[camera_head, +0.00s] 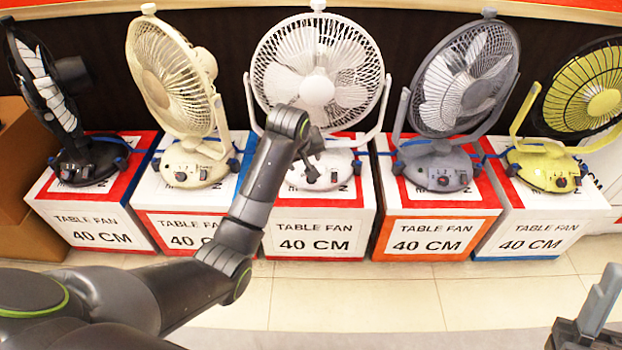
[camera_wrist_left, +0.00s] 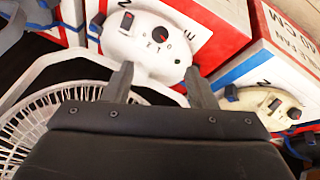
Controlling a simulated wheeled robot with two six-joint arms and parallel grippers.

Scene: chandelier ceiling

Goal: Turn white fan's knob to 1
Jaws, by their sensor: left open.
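The white fan (camera_head: 318,88) stands in the middle of the row on a box. In the left wrist view its white base (camera_wrist_left: 140,55) shows a dark round knob (camera_wrist_left: 160,35) with a red mark, printed characters around it, and a black switch (camera_wrist_left: 126,22). The knob's exact setting is too small to read. My left gripper (camera_head: 318,162) is in front of the base. In the left wrist view its two fingers (camera_wrist_left: 159,78) are spread, with nothing between them, and point toward the base, apart from the knob. My right gripper (camera_head: 590,312) shows partly at the lower right corner, away from the fans.
A cream fan (camera_head: 165,85) and a black fan (camera_head: 45,85) stand to the left. A grey fan (camera_head: 455,90) and a yellow fan (camera_head: 590,95) stand to the right. All sit on boxes; the tiled floor (camera_head: 400,300) in front is clear.

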